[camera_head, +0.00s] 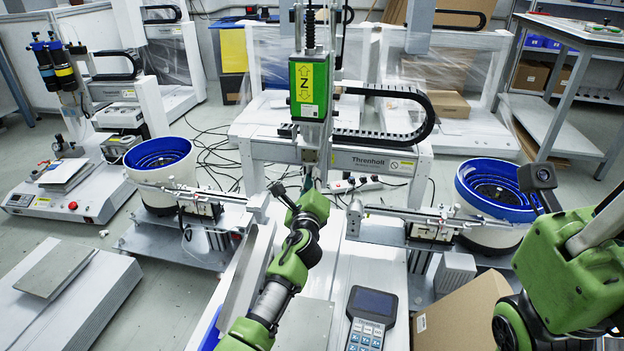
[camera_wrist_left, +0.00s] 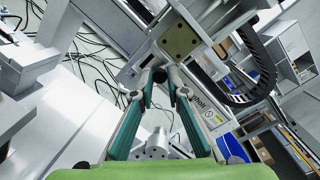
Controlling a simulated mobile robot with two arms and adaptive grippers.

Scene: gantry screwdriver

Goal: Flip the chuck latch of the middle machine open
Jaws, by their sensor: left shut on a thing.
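The middle machine is a white gantry labelled Threnholt, with a green Z-axis block (camera_head: 308,88) hanging from its beam. Its screwdriver head and chuck hang below that block. My left gripper (camera_head: 307,184) reaches up from below to the lower end of this head. In the left wrist view, the two teal fingers of my left gripper (camera_wrist_left: 159,82) close together at a small dark part (camera_wrist_left: 159,74), which appears to be the chuck latch. The fingers and arm hide most of the latch, so I cannot tell its angle. My right gripper is not in view; only parts of my right arm show.
Blue-lined feeder bowls stand left (camera_head: 160,160) and right (camera_head: 490,190) of the middle machine. A handheld controller (camera_head: 371,318) lies in front, beside a cardboard box (camera_head: 462,312). A black cable chain (camera_head: 415,115) curves right of the Z-axis block.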

